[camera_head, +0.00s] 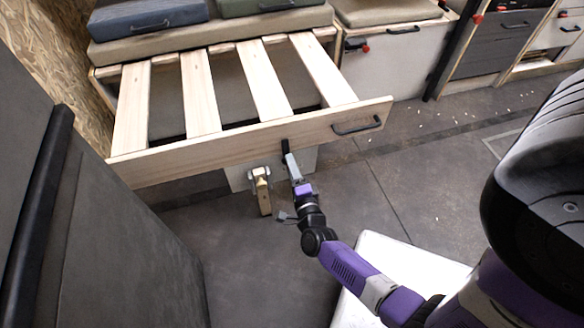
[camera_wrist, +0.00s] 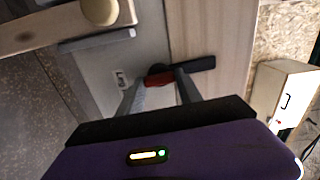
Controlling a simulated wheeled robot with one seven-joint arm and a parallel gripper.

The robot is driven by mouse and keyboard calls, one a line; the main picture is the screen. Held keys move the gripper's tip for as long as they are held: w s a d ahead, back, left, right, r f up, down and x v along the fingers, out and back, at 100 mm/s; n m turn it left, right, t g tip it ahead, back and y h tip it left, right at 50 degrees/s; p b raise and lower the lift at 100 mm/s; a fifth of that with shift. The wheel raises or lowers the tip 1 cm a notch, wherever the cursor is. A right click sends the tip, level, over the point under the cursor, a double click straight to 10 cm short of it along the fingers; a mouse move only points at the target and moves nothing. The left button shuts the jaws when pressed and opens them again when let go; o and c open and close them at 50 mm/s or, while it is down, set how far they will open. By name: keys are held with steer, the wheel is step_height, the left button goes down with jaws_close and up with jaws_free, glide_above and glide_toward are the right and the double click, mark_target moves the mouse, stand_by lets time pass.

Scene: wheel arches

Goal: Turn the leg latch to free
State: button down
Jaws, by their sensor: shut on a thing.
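The leg latch shows in the wrist view as a dark bar (camera_wrist: 200,65) with a red part (camera_wrist: 158,79) at its left end. My gripper (camera_wrist: 159,84) has its two grey fingers on either side of the red part, shut on the latch. The fingertips partly hide it. In the head view my gripper (camera_head: 290,158) reaches up to the small black latch (camera_head: 285,146) at the lower edge of the bed's front board (camera_head: 230,140). A short wooden leg (camera_head: 263,197) with a metal bracket hangs just left of my gripper.
The slatted bed frame (camera_head: 201,95) is above and behind the latch, with a black handle (camera_head: 357,127) at right. A dark grey cabinet (camera_head: 100,240) stands at near left. Open floor (camera_head: 400,180) lies to the right of my arm.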

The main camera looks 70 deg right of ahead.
steer(key=shift+m, duration=0.5)
steer(key=c, duration=0.8)
jaws_free()
steer(key=shift+s, duration=0.1)
steer(key=p+v, duration=0.2)
steer(key=v, duration=0.5)
steer(key=shift+s+a, duration=0.2)
steer(key=shift+a, duration=0.1)
